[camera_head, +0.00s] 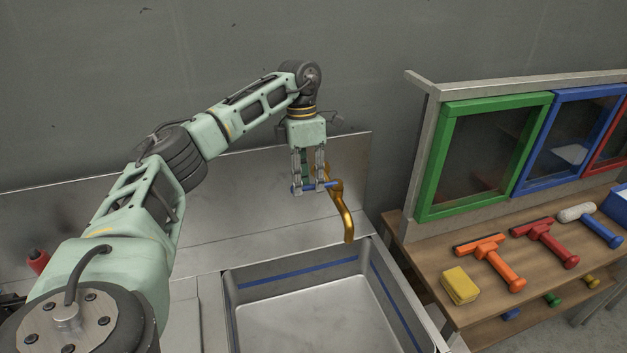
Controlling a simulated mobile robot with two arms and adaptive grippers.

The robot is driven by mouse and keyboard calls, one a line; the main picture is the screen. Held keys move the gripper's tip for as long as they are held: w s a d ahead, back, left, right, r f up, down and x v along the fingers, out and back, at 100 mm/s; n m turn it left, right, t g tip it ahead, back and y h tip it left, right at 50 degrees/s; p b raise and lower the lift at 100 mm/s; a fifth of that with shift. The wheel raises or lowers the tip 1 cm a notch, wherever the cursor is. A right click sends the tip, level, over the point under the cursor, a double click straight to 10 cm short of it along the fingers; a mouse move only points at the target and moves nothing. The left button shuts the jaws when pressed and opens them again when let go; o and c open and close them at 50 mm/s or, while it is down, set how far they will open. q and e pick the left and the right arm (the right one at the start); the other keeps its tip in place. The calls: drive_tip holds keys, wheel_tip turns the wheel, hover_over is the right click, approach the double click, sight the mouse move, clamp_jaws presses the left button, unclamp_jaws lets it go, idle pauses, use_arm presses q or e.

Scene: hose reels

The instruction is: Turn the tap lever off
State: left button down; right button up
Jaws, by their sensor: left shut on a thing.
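A brass-coloured tap (345,212) stands at the back edge of a metal sink (228,307), its curved spout hanging over the basin. A blue tap lever (327,185) sticks out to the left from the tap, about level. My left gripper (308,189) points down from above and is shut on the blue lever, just left of the tap body. Its fingers hide the middle of the lever. No water stream shows below the spout. My right gripper is not in view.
Right of the sink, a wooden bench (424,243) holds a yellow sponge (460,286), an orange squeegee (497,262), a red squeegee (551,243) and a blue-handled roller (590,225). Green (434,165) and blue framed panes stand behind them. A metal backsplash (230,215) rises behind the tap.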

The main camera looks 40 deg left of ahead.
use_arm(q)
drive_tip(key=shift+w+r, duration=0.1)
drive_tip(key=shift+r, duration=0.05)
drive_tip(key=c, duration=2)
unclamp_jaws()
drive_tip(key=shift+a, duration=0.1)
drive_tip(key=shift+o, duration=1)
drive_tip(key=shift+a, duration=0.15)
wheel_tip(320, 180, up, 12)
drive_tip(key=w+a, duration=0.1)
drive_tip(key=a, duration=0.1)
drive_tip(key=shift+w+f, duration=0.2)
drive_tip(key=shift+f, duration=0.05)
drive_tip(key=shift+f, duration=0.1)
